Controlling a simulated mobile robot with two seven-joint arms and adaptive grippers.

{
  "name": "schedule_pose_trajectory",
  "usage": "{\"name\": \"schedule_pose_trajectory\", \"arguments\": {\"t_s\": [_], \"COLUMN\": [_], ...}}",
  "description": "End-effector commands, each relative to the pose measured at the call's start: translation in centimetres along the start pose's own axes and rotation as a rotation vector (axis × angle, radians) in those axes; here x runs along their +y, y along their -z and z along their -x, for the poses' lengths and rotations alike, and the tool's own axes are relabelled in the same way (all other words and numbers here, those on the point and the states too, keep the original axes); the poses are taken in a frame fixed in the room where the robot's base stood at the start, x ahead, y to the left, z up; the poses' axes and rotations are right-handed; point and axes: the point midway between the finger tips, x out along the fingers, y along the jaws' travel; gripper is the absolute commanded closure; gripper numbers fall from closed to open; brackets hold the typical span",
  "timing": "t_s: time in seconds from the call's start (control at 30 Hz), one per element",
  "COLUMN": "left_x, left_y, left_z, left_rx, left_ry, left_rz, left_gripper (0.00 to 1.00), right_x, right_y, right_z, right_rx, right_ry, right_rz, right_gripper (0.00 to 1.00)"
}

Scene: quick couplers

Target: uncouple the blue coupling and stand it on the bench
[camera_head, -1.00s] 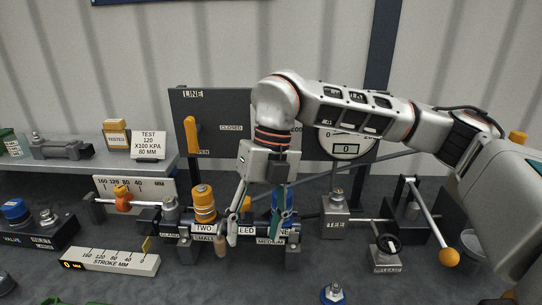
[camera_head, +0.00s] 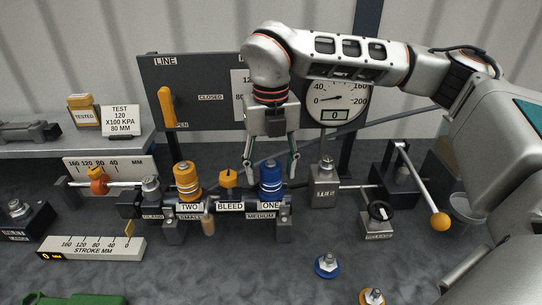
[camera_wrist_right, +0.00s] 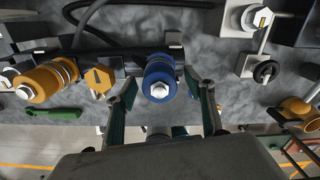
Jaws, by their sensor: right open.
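The blue coupling (camera_head: 270,177) stands upright on the manifold above the label ONE. In the right wrist view the blue coupling (camera_wrist_right: 160,78) shows from above, with a bright hex tip. My right gripper (camera_head: 270,172) is open, its fingers to either side of the blue coupling and apart from it in the right wrist view (camera_wrist_right: 162,112). Whether the fingertips stand level with the coupling is hard to tell. The dark grey bench (camera_head: 250,265) has bare surface in front of the manifold. My left gripper is not in view.
An orange coupling (camera_head: 187,180) stands at TWO, with a yellow bleed knob (camera_head: 228,178) between. A blue-based fitting (camera_head: 326,265) and an orange one (camera_head: 372,297) sit on the bench in front. A lever with a yellow ball (camera_head: 440,221) stands at right. The gauge (camera_head: 334,100) reads 0.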

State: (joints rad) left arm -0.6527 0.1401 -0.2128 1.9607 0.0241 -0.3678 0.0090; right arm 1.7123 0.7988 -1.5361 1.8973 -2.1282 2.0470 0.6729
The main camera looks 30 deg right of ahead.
Motion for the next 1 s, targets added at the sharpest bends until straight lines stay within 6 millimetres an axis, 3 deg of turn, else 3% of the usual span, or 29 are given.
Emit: {"name": "schedule_pose_trajectory", "arguments": {"t_s": [0.37,0.57,0.63,0.67,0.73,1.0], "left_x": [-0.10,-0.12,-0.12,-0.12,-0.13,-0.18], "left_y": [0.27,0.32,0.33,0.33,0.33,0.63], "left_z": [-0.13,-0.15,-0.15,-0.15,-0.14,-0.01], "left_rx": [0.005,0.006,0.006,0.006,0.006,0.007], "left_ry": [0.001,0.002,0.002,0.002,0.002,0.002], "left_rz": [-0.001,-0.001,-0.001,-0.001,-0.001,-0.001], "left_gripper": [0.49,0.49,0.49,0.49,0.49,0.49], "right_x": [0.01,0.01,0.01,0.01,0.01,0.02], "right_y": [0.00,0.00,0.00,0.00,0.00,-0.01], "right_z": [-0.70,-0.69,-0.69,-0.69,-0.68,-0.31], "right_rx": [-0.001,-0.001,-0.001,-0.001,-0.001,-0.002], "right_ry": [-0.001,-0.001,-0.001,-0.001,-0.001,-0.001], "right_rz": [0.001,0.001,0.001,0.001,0.001,0.001], "right_gripper": [0.47,0.91,0.91,0.74,0.92,0.92]}}
